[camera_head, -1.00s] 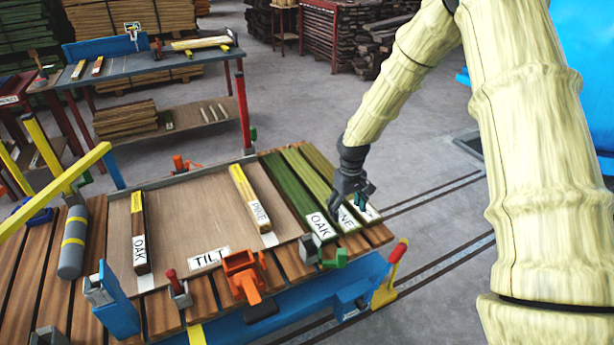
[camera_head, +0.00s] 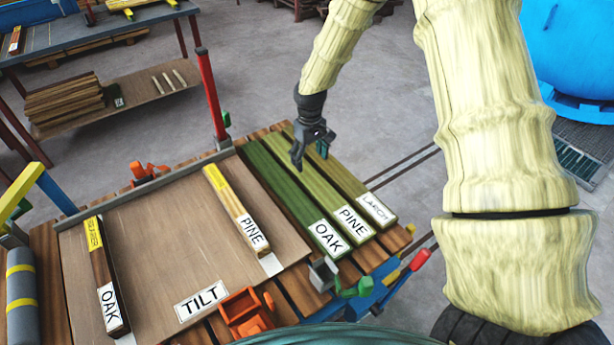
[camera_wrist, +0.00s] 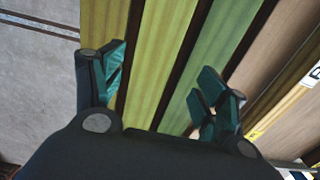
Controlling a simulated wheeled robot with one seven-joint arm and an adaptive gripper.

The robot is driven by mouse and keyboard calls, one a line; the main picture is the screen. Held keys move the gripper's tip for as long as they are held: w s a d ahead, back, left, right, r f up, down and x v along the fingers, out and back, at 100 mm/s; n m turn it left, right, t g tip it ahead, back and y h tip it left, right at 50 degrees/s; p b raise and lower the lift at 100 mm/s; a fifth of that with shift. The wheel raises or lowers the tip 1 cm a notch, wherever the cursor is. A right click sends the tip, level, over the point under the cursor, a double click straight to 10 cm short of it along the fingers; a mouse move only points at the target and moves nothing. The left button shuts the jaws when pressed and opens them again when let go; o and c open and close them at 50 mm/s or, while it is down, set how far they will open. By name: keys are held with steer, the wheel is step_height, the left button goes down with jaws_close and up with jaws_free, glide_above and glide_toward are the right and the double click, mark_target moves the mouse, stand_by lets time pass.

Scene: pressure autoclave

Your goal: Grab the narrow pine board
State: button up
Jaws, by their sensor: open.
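The pine board (camera_head: 323,192), yellow-green with a PINE label at its near end, lies between the green oak board (camera_head: 285,195) and the larch board (camera_head: 345,178) on the slatted bench. A slimmer pine bar (camera_head: 232,205), yellow-topped and also labelled PINE, lies on the tilt panel further left. My gripper (camera_head: 309,157) is open and empty above the three boards, toward their far half. In the wrist view, the pine board (camera_wrist: 158,65) runs between the spread fingers of my gripper (camera_wrist: 160,68). The wrist view does not show any finger clearly touching it.
The tilt panel (camera_head: 150,245) also bears an oak bar (camera_head: 103,280). An orange clamp (camera_head: 245,312) and a grey-green clamp (camera_head: 335,275) stand at the bench's near edge. A red post (camera_head: 210,95) rises behind. Open floor lies right of the bench.

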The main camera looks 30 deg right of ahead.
mark_target(311, 178)
steer(key=shift+s+d+f, duration=0.1)
steer(key=shift+s+f, duration=0.25)
steer(key=shift+f, duration=0.05)
steer(key=f, duration=0.1)
steer(key=w+f, duration=0.1)
steer(key=f, duration=0.1)
steer(key=shift+f, duration=0.1)
steer(key=shift+s+d+f+p, duration=0.15)
steer(key=shift+s+f+p, duration=0.05)
steer(key=shift+s+p, duration=0.2)
steer(key=f, duration=0.1)
steer(key=f+p, duration=0.1)
steer(key=f, duration=0.1)
steer(key=shift+w+d, duration=0.15)
steer(key=shift+w, duration=0.05)
steer(key=shift+f, duration=0.9)
steer(key=shift+r, duration=0.1)
steer(key=c, duration=1.2)
steer(key=shift+o, duration=0.2)
